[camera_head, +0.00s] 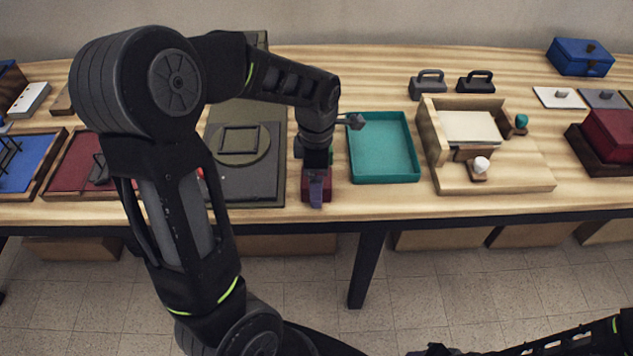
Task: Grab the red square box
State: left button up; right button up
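A small dark red square box (307,192) stands on the wooden table near its front edge, just left of the teal tray. My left gripper (317,190) points down at this box, with a finger in front of its near face. The gripper hides the middle of the box, and I cannot tell whether the fingers press on it. My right arm comes in at the bottom right, low and away from the table. Dark parts at its end (432,350) are cut by the bottom edge, so its finger state does not show.
A teal tray (413,158) lies right of the box. A dark board (262,190) lies left of it. A wooden holder (530,178) stands farther right. A dark green thing partly shows behind my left gripper. Bare table lies in front of the tray.

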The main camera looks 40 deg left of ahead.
dwell(0.5)
pick_arm(q)
jog(key=c, duration=1.5)
jog(key=shift+r, duration=0.15)
jog(key=shift+c, duration=0.2)
notch_tip(320, 180, up, 10)
jog(key=shift+f, duration=0.1)
